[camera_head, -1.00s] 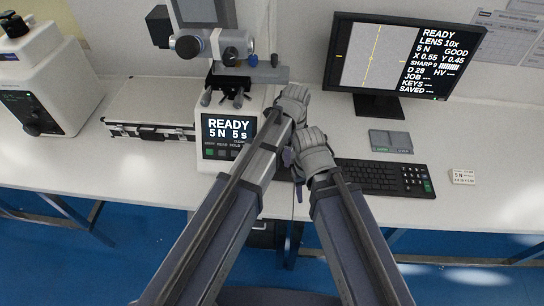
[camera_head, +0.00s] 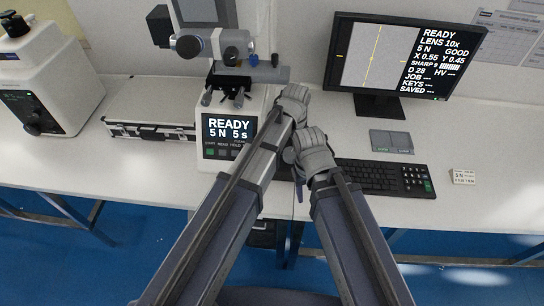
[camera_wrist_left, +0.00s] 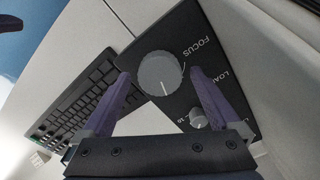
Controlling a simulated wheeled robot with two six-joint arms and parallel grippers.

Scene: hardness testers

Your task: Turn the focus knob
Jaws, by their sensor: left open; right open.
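The focus knob (camera_wrist_left: 160,73) is a round grey dial with a white line, on a black panel (camera_wrist_left: 212,67) marked FOCUS. My left gripper (camera_wrist_left: 160,82) is open in the left wrist view, with one purple finger on each side of the knob. I cannot tell whether the fingers touch it. In the head view the left wrist is in front of the tester, and its fingers are hidden. My right gripper (camera_head: 291,157) is beside the left arm, left of the keyboard. Its fingertips are mostly hidden.
A smaller knob (camera_wrist_left: 198,119) sits on the same panel near the right finger. The keyboard (camera_head: 385,178) lies to the right, below the monitor (camera_head: 398,58). The tester's screen (camera_head: 229,129) reads READY. A silver case (camera_head: 152,105) stands to the left.

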